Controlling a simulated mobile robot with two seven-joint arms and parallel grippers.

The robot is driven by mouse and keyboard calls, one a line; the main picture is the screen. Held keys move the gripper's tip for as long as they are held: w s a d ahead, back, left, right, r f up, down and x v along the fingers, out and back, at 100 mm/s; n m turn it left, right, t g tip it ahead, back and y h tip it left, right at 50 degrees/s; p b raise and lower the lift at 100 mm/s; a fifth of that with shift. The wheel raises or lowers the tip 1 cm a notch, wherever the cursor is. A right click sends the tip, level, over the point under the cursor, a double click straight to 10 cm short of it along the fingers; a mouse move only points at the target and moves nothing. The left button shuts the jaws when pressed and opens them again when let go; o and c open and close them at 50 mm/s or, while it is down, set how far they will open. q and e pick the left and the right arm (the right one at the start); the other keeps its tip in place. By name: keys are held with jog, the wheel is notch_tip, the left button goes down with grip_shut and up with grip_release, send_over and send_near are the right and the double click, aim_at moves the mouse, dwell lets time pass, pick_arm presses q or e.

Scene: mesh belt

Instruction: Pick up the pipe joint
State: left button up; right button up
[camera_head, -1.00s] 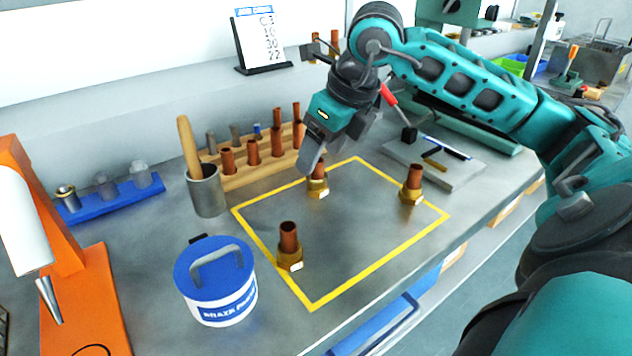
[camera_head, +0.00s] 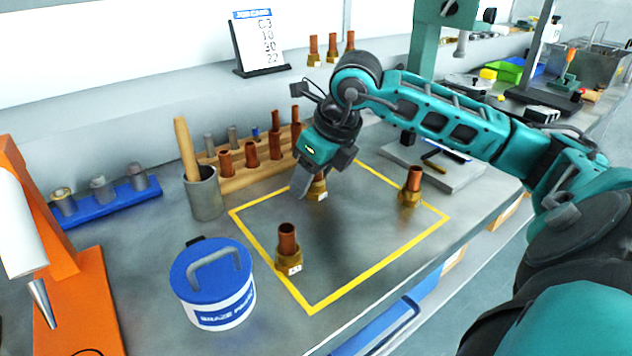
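Three pipe joints, each a copper tube in a brass hex fitting with a small white tag, stand upright inside a yellow outline on the grey bench. One is at the front left (camera_head: 288,254), one at the right (camera_head: 410,188), and one at the back (camera_head: 318,190). My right gripper (camera_head: 306,190) points down at the back joint. One finger shows just left of that joint and overlaps it in the picture; the other finger is hidden. The gripper's body covers the top of the tube. I cannot tell whether the fingers touch it. My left gripper is out of view.
A blue-lidded tub (camera_head: 214,286) stands at the front left, with a grey cup holding a wooden handle (camera_head: 204,194) behind it. A wooden rack (camera_head: 240,178) of copper tubes lies close behind the outline. A grey plate (camera_head: 455,176) lies at the right. The outline's middle is clear.

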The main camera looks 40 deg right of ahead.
jog(key=c, duration=0.9)
jog(key=shift+o, duration=0.2)
jog(key=shift+r, duration=0.15)
